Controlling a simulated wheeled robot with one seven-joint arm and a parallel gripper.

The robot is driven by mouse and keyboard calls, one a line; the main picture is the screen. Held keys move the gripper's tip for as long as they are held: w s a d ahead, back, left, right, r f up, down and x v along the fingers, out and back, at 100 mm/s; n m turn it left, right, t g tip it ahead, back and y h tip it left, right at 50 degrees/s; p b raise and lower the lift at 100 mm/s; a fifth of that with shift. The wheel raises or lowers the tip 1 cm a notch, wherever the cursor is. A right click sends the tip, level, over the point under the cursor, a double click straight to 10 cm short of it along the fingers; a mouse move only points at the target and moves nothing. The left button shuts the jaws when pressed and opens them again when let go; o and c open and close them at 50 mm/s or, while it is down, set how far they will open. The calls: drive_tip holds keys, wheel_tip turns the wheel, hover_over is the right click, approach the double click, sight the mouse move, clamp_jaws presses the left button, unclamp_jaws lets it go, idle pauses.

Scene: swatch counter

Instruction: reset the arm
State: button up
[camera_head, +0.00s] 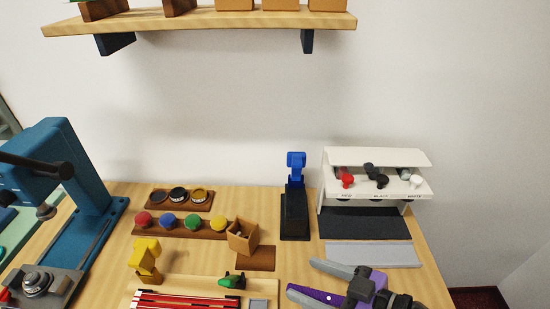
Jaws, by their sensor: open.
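My gripper (301,277) shows at the bottom right, purple and dark grey with two long grey fingers pointing left. The fingers are spread apart with nothing visible between them. They hang over or near the front right part of the wooden counter (290,262), right of a green item (232,281) and in front of a light grey strip (374,255). Most of my arm is out of the frame at the lower right. Exact height above the counter cannot be told.
A white dispenser (417,157) with red, black and white knobs stands at the back right. A blue-topped black stand (295,215) is left of it. Coloured knobs sit on a wooden rack (207,231), near a small open box (243,239). A blue press (85,190) stands left. A shelf (200,21) hangs above.

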drive_tip(key=w+d+m+t+h, duration=0.4)
drive_tip(key=d+m+t+h, duration=0.1)
drive_tip(key=d+m, duration=0.2)
drive_tip(key=s+d+m+t+h, duration=0.1)
drive_tip(key=s+d+h, duration=0.1)
drive_tip(key=s+d+m+h, duration=0.1)
drive_tip(key=s+d+m, duration=0.1)
drive_tip(key=s+d+f+m+t+h, duration=0.1)
drive_tip(key=s+d+m+h, duration=0.1)
drive_tip(key=shift+d+t+h, duration=0.1)
drive_tip(key=shift+t+h, duration=0.2)
drive_tip(key=s, duration=0.2)
drive_tip(key=s+d+m+h, duration=0.1)
drive_tip(key=s, duration=0.1)
drive_tip(key=s+h, duration=0.1)
drive_tip(key=s, duration=0.1)
drive_tip(key=shift+d+r+t, duration=0.4)
drive_tip(key=s+a+n+g+y, duration=0.1)
drive_tip(key=s+a+n, duration=0.1)
drive_tip(key=s, duration=1.6)
drive_tip(key=shift+s+r+n+g, duration=0.15)
drive_tip(key=shift+r+n+g, duration=0.15)
drive_tip(key=shift+n, duration=0.1)
